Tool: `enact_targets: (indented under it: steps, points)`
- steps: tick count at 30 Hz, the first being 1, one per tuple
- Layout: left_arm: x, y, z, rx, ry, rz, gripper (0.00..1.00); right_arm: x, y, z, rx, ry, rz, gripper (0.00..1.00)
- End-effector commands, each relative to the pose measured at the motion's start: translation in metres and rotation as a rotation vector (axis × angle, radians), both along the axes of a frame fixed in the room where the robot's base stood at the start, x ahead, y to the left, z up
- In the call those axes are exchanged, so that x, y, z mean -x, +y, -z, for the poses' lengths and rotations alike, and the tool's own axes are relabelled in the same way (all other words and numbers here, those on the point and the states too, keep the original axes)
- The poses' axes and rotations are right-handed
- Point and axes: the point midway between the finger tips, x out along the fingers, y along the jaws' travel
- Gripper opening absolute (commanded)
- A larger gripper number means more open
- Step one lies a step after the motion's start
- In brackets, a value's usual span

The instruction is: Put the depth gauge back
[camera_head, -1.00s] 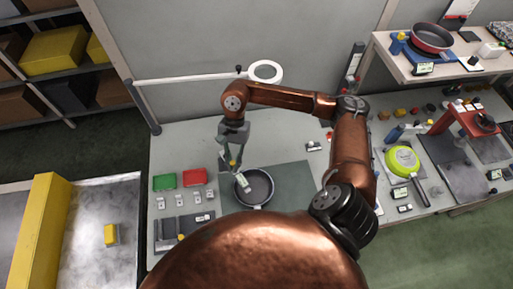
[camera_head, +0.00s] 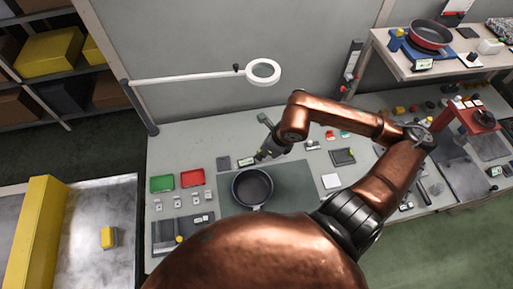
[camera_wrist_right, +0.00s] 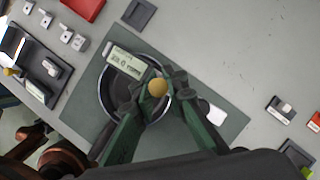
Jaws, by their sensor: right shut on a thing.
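The depth gauge (camera_head: 247,161) has a pale display and a yellow knob. My right gripper (camera_head: 261,156) is shut on it and holds it above the back edge of the green mat, behind the pan. In the right wrist view the gauge (camera_wrist_right: 124,63) shows its display, with the yellow knob between the fingers of my right gripper (camera_wrist_right: 158,90). The dark pan (camera_head: 252,187) sits on the mat (camera_head: 295,185); the gauge and fingers partly cover it in the wrist view. My left gripper is not in view.
A dark square pad (camera_head: 223,145) lies at the back, with red (camera_head: 192,178) and green (camera_head: 162,183) trays to its left. A black tray (camera_head: 165,240) stands front left. A ring lamp (camera_head: 263,72) hangs on a white arm behind. A dark square tray (camera_head: 343,157) lies right of the mat.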

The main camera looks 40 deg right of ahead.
Motion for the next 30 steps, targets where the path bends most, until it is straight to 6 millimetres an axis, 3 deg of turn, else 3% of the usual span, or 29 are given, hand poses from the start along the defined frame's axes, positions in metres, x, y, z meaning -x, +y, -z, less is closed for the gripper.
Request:
enact_targets:
  steps: [4, 8, 18, 24, 30]
  points:
    - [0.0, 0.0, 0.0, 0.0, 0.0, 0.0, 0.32, 0.0, -0.005, -0.001, 0.0, 0.001, 0.065, 0.0]
    - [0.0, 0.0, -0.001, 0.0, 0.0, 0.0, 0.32, -0.016, -0.015, 0.006, -0.003, 0.001, 0.081, 0.0]
    - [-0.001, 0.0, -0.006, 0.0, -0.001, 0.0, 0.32, -0.081, -0.056, 0.045, -0.006, 0.003, 0.078, 0.0]
    - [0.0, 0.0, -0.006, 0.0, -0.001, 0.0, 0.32, -0.104, -0.07, 0.079, -0.005, 0.004, 0.076, 0.0]
    - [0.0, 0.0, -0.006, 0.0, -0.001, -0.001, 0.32, -0.113, -0.075, 0.091, -0.004, 0.001, 0.073, 0.0]
